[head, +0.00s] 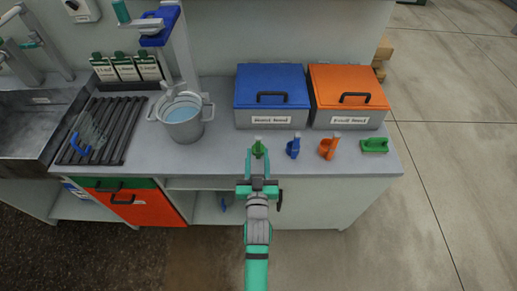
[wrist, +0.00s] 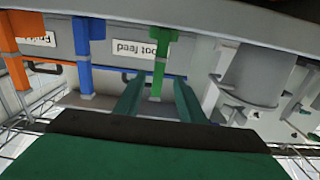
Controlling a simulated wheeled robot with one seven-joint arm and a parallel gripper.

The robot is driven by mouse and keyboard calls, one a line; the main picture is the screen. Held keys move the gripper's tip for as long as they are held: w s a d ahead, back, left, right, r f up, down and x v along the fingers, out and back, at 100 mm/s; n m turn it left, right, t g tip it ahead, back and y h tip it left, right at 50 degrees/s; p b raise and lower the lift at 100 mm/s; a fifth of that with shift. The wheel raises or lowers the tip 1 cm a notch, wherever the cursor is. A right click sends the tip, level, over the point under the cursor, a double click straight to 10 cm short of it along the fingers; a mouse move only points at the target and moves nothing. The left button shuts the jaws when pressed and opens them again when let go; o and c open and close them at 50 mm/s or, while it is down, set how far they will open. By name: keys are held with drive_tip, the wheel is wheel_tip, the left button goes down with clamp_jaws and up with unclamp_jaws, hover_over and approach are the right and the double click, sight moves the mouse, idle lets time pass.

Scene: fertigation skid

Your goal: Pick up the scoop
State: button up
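Three small scoops stand in a row near the counter's front edge: a green scoop (head: 258,149), a blue scoop (head: 293,146) and an orange scoop (head: 328,147). My gripper (head: 259,167) is at the front edge, right by the green scoop. In the wrist view, which is upside down, the two teal fingers of my gripper (wrist: 158,98) are apart, with the green scoop (wrist: 157,65) seen upright in the gap between them. I cannot tell whether either finger touches it. The blue scoop (wrist: 84,55) and orange scoop (wrist: 12,50) show to its left there.
Behind the scoops stand a blue-lidded bin (head: 271,88) and an orange-lidded bin (head: 348,90). A green block-like item (head: 374,145) lies at the right. A metal bucket of water (head: 183,122), a dark rack (head: 100,130) and a sink (head: 30,120) are at the left.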

sight(258, 148)
drive_tip(key=w, duration=0.8)
drive_tip(key=shift+w+d+r, duration=0.1)
drive_tip(key=shift+d+r, duration=0.1)
drive_tip(key=shift+r, duration=0.15)
drive_tip(key=shift+w, duration=0.6)
clamp_jaws()
